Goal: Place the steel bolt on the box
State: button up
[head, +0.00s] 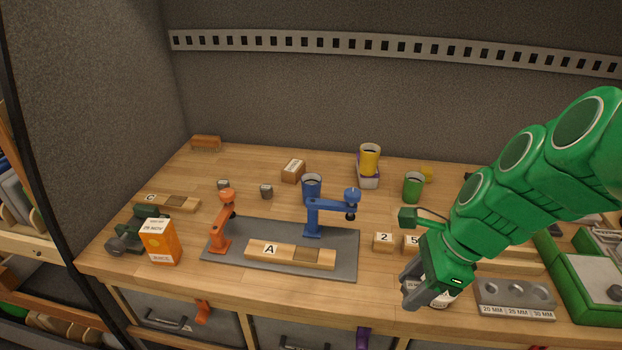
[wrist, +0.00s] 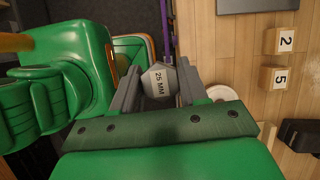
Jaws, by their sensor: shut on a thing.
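My gripper (head: 412,296) is at the front right of the bench, above its front edge. In the wrist view my gripper (wrist: 158,88) is shut on the grey hexagonal steel bolt (wrist: 160,80), marked "25 MM". The bolt's head faces the wrist camera; its shank is hidden. In the head view the bolt is mostly hidden between the fingers. A small brown box (head: 293,170) with a white label sits at the back middle, apart from my gripper. I cannot tell which box is meant.
Orange and blue clamps (head: 314,218) rise around block A (head: 270,250) on a grey plate. Blocks "2" (head: 384,241) and "5", a green cup (head: 412,187) and a juice carton (head: 159,241) stand nearby. A grey holed rack (head: 515,298) lies right of my gripper. Clear wood lies mid-bench.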

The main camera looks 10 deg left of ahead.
jog(key=w+a+r+m, duration=0.2)
jog(key=w+r, duration=0.1)
jog(key=w, duration=0.8)
jog(key=m+t, duration=0.2)
jog(key=m, duration=0.1)
send_over(290, 164)
jog(key=d, duration=0.2)
jog(key=shift+s+a+f, duration=0.1)
jog(key=shift+s+f, duration=0.05)
jog(key=shift+f, duration=1.15)
jog(key=shift+s+a+f, duration=0.1)
jog(key=shift+s+f, duration=0.05)
jog(key=shift+f, duration=1.15)
jog(key=shift+s+a+f, duration=0.1)
jog(key=shift+s+f, duration=0.05)
jog(key=shift+f, duration=1.15)
jog(key=shift+w+f, duration=0.2)
jog(key=shift+f, duration=1.7)
